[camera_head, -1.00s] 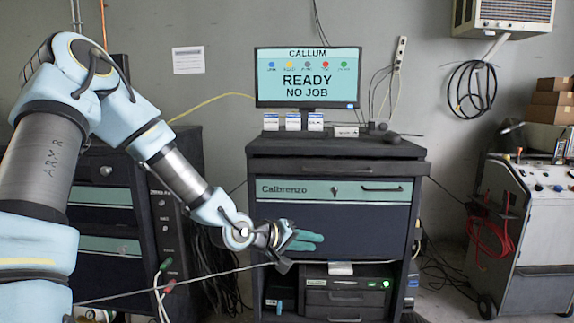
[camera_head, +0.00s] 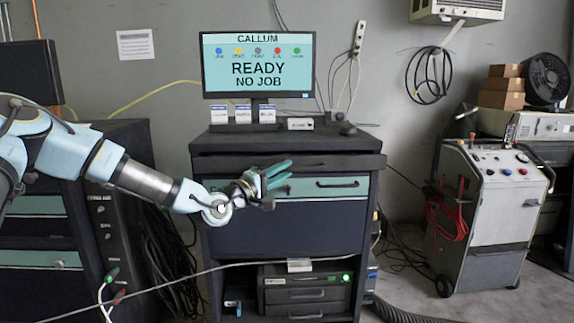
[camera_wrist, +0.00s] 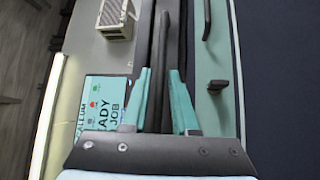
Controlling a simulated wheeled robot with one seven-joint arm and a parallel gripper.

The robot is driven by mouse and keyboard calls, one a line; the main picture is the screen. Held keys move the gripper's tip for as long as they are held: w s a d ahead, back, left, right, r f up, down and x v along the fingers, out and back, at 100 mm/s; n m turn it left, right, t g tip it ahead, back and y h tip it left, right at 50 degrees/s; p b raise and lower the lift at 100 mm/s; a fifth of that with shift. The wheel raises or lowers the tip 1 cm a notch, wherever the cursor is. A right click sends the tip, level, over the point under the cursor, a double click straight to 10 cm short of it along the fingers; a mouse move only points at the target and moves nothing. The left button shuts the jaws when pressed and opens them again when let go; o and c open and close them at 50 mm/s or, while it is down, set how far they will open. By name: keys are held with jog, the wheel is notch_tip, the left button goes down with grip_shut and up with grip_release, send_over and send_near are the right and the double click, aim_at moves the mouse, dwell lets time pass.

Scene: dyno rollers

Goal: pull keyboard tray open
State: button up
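The keyboard tray (camera_head: 340,163) is the dark front strip just under the cabinet's top (camera_head: 365,143), above the teal drawer panel. In the wrist view the dark tray front (camera_wrist: 176,45) runs up the picture as a narrow bar. My gripper (camera_head: 286,173) is in front of the cabinet at about the tray's lower edge, fingers pointing right in the head view. In the wrist view its two teal fingers (camera_wrist: 160,72) are apart, with the dark strips seen between and beyond them. Nothing is clearly held. Contact with the tray cannot be told.
A monitor (camera_head: 258,65) and small boxes stand on the cabinet. The teal drawer has a handle (camera_head: 338,183), and its lock (camera_wrist: 217,87) shows in the wrist view. A dark side cabinet (camera_head: 125,220) is left, a wheeled machine (camera_head: 488,215) right. A cable crosses in front.

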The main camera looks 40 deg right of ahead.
jog(key=shift+d+r, duration=0.1)
jog(key=shift+d, duration=0.85)
grip_shut()
dwell(0.8)
